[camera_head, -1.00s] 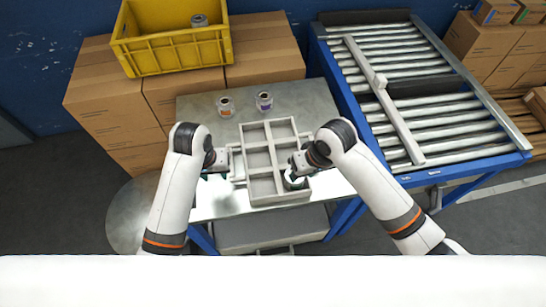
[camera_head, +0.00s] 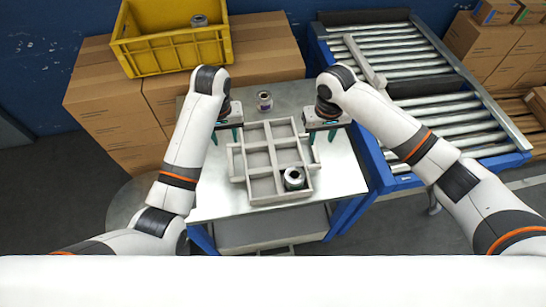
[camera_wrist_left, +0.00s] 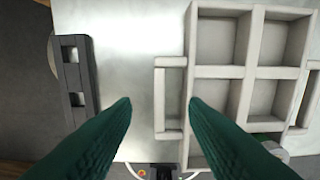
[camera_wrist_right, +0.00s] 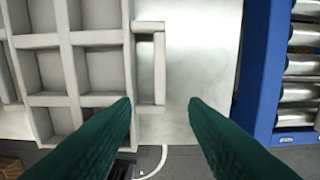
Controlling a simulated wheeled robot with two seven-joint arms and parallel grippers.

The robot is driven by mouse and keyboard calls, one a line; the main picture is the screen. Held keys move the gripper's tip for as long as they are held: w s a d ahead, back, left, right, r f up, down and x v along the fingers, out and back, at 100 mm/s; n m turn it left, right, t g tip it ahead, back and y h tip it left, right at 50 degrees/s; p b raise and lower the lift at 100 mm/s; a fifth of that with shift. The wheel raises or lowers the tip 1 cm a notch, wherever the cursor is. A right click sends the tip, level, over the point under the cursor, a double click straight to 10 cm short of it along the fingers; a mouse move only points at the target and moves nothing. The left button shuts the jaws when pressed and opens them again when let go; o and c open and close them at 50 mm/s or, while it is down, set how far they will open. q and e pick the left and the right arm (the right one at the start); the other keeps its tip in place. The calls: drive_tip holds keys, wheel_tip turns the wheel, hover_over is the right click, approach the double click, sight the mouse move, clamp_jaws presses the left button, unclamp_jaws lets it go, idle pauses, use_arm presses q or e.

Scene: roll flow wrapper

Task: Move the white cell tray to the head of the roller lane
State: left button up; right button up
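The white cell tray (camera_head: 258,158), a pale grid of open cells with a loop handle on each side, lies on the metal table. A metal can (camera_head: 294,178) stands in its near right cell; the other visible cells look empty. My left gripper (camera_head: 228,136) is open above the tray's left side. In the left wrist view the left handle (camera_wrist_left: 160,98) shows between the fingertips. My right gripper (camera_head: 321,134) is open above the right side. The right handle (camera_wrist_right: 159,68) shows between its fingertips. Both grippers look empty. The roller lane (camera_head: 425,105) stands right of the table.
A loose can (camera_head: 265,101) stands on the table behind the tray. A long bar (camera_head: 364,62) lies on the rollers. The lane's blue frame (camera_wrist_right: 258,75) adjoins the table's right edge. A yellow crate (camera_head: 175,50) sits on cartons (camera_head: 265,50) behind. Bare table (camera_head: 345,180) lies right of the tray.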

sight(230, 155)
use_arm(q)
wheel_tip(230, 155, down, 10)
drive_tip(key=shift+f, duration=0.25)
use_arm(e)
wheel_tip(230, 155, down, 10)
drive_tip(key=shift+f, duration=0.25)
use_arm(q)
clamp_jaws()
use_arm(e)
clamp_jaws()
